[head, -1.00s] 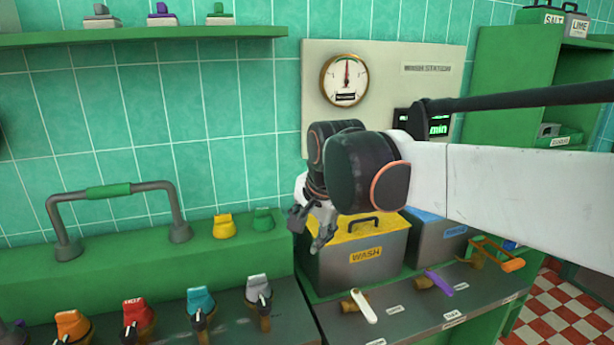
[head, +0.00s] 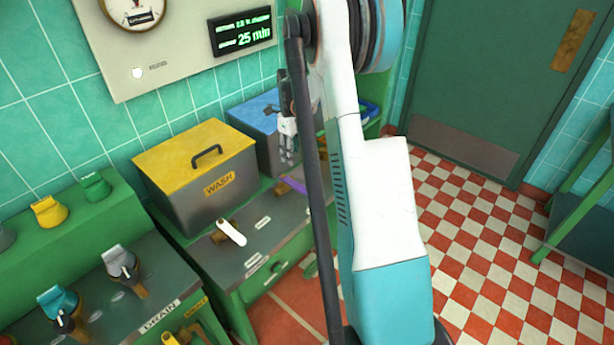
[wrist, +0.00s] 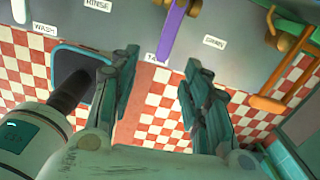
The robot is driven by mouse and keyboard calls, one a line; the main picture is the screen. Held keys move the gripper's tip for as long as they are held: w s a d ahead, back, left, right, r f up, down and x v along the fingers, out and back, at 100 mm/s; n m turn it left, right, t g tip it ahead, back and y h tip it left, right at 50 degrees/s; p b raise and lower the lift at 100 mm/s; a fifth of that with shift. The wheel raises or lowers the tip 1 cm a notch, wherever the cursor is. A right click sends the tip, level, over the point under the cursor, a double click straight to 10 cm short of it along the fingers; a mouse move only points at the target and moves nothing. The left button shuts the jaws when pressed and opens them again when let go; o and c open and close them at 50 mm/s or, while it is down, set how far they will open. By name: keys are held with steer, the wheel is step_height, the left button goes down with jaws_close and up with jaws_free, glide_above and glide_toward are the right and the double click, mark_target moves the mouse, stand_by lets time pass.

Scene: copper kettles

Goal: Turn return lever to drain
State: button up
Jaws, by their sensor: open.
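The purple lever (wrist: 174,30), on a brass fitting at the counter's front, points towards a label that seems to read TANK (wrist: 157,57). A DRAIN label (wrist: 214,42) sits to its right. I take this as the return lever. In the head view only a bit of the purple lever (head: 293,185) shows beside my arm. My gripper (wrist: 162,62) is open, its fingers apart, with the lever's tip between them in the picture; I cannot tell the height gap or any contact. In the head view my gripper (head: 288,148) hangs in front of the blue-lidded bin (head: 262,118).
A white lever (head: 231,232) stands left, below the yellow-lidded WASH bin (head: 205,185). An orange handle (wrist: 270,103) is right of the DRAIN label in the wrist view. The red-and-white checked floor (head: 480,240) is clear. My arm hides part of the counter.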

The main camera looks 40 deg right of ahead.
mark_target(300, 187)
steer(key=shift+m, duration=0.4)
steer(key=f+b, duration=0.1)
steer(key=f, duration=0.4)
steer(key=d+f+b, duration=0.1)
steer(key=f, duration=0.4)
steer(key=f+b, duration=0.1)
steer(key=f, duration=0.4)
steer(key=shift+s+d, duration=0.35)
steer(key=shift+c, duration=0.3)
jaws_close()
